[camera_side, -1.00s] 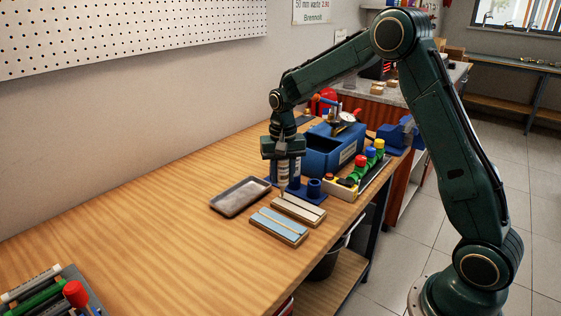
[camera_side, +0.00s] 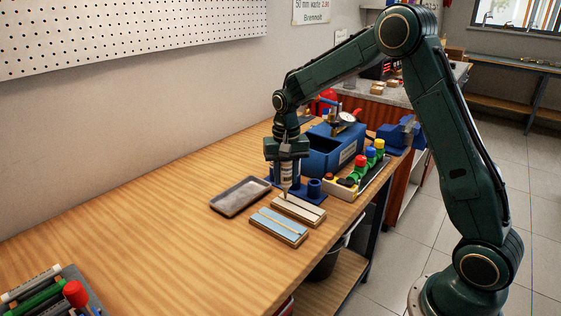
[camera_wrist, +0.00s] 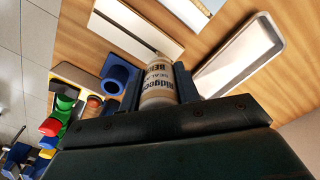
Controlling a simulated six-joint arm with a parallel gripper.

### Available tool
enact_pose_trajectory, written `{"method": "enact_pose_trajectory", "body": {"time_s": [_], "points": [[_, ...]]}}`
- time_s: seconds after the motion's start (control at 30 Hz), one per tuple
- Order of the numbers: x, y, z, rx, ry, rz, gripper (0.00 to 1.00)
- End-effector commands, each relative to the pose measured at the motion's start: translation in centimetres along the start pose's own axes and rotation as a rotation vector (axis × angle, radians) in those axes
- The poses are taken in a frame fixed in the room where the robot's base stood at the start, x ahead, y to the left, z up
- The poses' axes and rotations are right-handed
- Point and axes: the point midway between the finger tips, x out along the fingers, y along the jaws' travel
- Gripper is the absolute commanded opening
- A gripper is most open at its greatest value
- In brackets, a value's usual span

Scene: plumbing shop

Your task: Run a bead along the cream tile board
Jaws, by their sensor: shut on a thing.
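The cream tile board (camera_side: 303,209) lies flat on the bench, with a thin dark line along its length; it also shows in the wrist view (camera_wrist: 148,33). My gripper (camera_side: 287,162) is shut on a white sealant tube (camera_side: 286,177), held upright with its nozzle down. The tube's printed label shows in the wrist view (camera_wrist: 160,85). The nozzle tip is at the far left end of the cream board; I cannot tell whether it touches. The blue tile board (camera_side: 272,229) lies beside it, nearer the camera, with a pale line along its middle.
A grey shallow tray (camera_side: 240,197) lies left of the boards. Behind are a blue bin (camera_side: 345,153), a blue ring holder (camera_side: 314,187) and a rack with coloured caps (camera_side: 360,175). Markers lie in a dark tray at the front left. The bench's left middle is clear.

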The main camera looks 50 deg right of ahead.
Motion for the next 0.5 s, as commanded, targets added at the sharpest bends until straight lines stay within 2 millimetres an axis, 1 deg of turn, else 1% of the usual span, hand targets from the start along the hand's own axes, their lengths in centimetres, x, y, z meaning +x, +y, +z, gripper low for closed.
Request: {"method": "enact_pose_trajectory", "body": {"time_s": [0.5], "points": [[-0.04,0.73,0.80,0.000,0.002,-0.001,0.19]]}}
